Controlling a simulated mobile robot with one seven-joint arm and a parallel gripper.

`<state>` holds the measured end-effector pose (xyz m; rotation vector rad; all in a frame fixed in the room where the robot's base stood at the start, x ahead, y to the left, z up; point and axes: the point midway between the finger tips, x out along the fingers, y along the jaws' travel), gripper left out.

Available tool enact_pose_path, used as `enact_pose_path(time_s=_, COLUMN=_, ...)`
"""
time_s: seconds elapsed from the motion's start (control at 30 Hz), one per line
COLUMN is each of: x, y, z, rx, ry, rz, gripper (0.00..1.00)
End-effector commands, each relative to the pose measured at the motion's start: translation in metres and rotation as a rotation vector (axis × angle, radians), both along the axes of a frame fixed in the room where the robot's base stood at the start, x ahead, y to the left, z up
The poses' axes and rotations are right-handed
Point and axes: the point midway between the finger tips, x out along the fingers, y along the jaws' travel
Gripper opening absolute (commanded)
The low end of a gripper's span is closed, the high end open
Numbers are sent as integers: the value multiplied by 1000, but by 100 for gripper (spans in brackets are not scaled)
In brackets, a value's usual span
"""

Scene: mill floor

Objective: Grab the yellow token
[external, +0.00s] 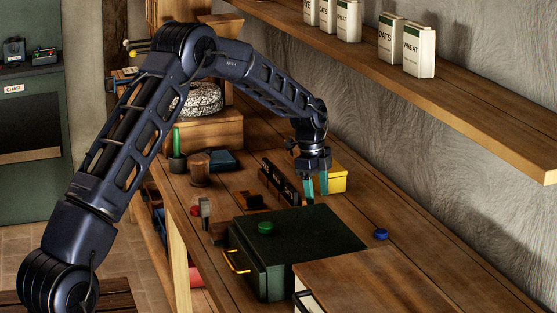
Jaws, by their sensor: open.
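I cannot make out a yellow token in the external view. My gripper (316,189) points down over the bench, with its two teal fingers apart and nothing visible between them. A green token (265,228) lies on top of the dark green box (318,238), in front of and to the left of my gripper. A blue token (381,234) lies on the bench to the right of that box. A yellow box (335,179) stands just behind my gripper, partly hidden by it.
A dark rack with labels (280,180) stands left of my gripper. The green box has a yellow handle (237,262). A wooden-topped cabinet (370,283) fills the near right. A wall shelf (450,100) with white cartons (419,50) overhangs the bench (420,260).

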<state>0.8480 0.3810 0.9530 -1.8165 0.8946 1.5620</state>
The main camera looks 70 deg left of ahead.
Motion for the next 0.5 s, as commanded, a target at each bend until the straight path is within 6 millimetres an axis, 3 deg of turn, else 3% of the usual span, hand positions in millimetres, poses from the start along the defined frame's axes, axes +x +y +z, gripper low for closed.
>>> enact_pose_path(time_s=0.5, x=9, y=-7, z=-50, rx=0, ry=2, rz=-1, gripper=59)
